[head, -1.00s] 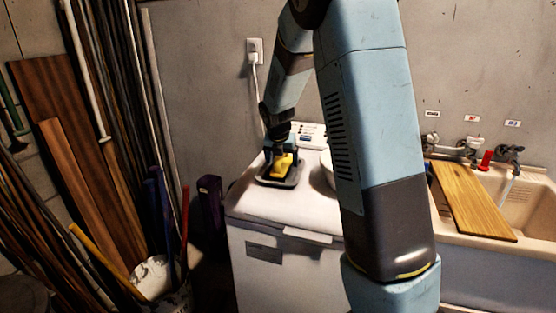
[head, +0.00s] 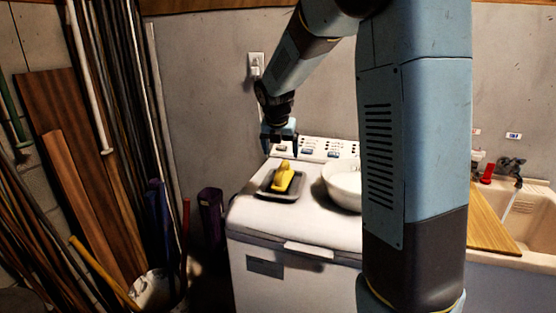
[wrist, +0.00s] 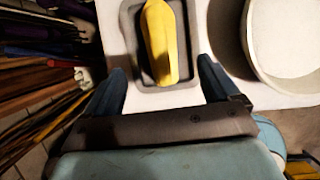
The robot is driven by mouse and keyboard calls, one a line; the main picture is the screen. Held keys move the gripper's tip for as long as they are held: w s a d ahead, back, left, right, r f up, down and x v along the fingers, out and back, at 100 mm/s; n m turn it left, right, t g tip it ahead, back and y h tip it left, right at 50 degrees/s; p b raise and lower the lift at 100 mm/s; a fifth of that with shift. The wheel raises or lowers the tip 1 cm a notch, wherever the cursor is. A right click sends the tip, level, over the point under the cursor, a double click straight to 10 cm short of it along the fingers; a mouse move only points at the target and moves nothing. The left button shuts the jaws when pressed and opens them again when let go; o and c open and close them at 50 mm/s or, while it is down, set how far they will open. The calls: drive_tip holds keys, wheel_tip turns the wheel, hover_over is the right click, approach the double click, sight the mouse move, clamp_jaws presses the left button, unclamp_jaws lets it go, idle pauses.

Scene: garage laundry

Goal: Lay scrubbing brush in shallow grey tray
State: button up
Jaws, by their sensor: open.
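The yellow scrubbing brush (head: 283,176) lies in the shallow grey tray (head: 264,191) on top of the white washing machine. My gripper (head: 280,151) is above and behind the tray in the head view, apart from the brush. In the wrist view my gripper (wrist: 165,88) is open and empty, its fingers spread wide with the near end of the brush ahead of the gap.
A white bowl (head: 343,184) stands right of the tray on the washer (head: 300,222). A sink (head: 530,215) with a wooden board (head: 488,228) is at the right. Boards and poles (head: 60,120) lean at the left. The washer's front left top is clear.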

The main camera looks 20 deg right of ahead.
drive_tip(key=shift+s+r, duration=0.25)
drive_tip(key=shift+r, duration=0.25)
drive_tip(key=s+d+r+m+y, duration=0.1)
drive_tip(key=s+r+m, duration=0.3)
drive_tip(key=s+m, duration=0.35)
drive_tip(key=s+d+r+m, duration=0.1)
drive_tip(key=s+r+m, duration=0.2)
drive_tip(key=s+m, duration=0.5)
drive_tip(key=s+a+m+t+y, duration=0.1)
drive_tip(key=s+m, duration=1.3)
drive_tip(key=s, duration=0.4)
drive_tip(key=shift+s+a+f+m+t, duration=0.15)
drive_tip(key=shift+s+f+m+t, duration=0.1)
drive_tip(key=shift+m+t, duration=0.15)
drive_tip(key=shift+c, duration=0.3)
